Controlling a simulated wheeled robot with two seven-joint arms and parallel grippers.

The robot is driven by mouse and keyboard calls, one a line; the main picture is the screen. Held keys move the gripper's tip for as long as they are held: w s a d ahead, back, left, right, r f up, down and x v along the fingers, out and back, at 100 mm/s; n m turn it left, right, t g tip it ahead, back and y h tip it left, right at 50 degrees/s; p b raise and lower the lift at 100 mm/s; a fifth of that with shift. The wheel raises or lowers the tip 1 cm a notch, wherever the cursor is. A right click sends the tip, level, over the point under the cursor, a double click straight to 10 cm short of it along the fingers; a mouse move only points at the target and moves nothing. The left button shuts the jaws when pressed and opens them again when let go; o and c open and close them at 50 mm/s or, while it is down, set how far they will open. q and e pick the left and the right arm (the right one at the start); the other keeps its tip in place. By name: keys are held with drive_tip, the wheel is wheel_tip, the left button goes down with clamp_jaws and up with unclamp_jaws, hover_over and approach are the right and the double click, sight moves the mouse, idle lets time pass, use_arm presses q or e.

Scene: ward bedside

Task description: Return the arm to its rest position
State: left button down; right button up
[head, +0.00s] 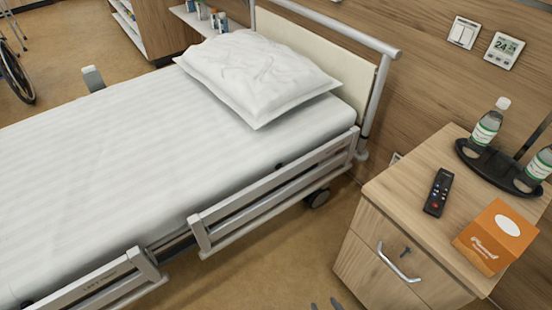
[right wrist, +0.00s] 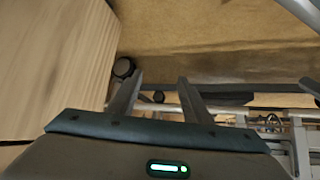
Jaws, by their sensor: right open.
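My right gripper (head: 325,305) barely shows at the bottom edge of the head view, with only its fingertips in frame, in front of the bedside cabinet. In the right wrist view its two fingers (right wrist: 157,98) stand apart with nothing between them. The wooden cabinet side is at the left of that view, and the floor and the bed's underframe (right wrist: 225,99) lie beyond the fingers. The gripper appears to touch nothing. My left gripper is not in view.
The bed (head: 150,170) with side rails stands left. Bare floor (head: 290,262) lies between bed and cabinet.

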use_arm(q)
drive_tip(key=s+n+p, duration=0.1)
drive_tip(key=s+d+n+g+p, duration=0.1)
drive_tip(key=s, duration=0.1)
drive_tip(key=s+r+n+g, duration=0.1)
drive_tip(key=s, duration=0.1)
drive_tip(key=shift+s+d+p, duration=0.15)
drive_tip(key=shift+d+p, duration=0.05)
drive_tip(key=shift+p, duration=0.2)
use_arm(e)
drive_tip(key=s+d+f+g+h, duration=0.1)
drive_tip(key=s+d+f+g, duration=0.2)
drive_tip(key=s, duration=0.6)
drive_tip(key=shift+s+f+g, duration=0.25)
drive_tip(key=shift+f+g, duration=0.15)
drive_tip(key=shift+f, duration=0.55)
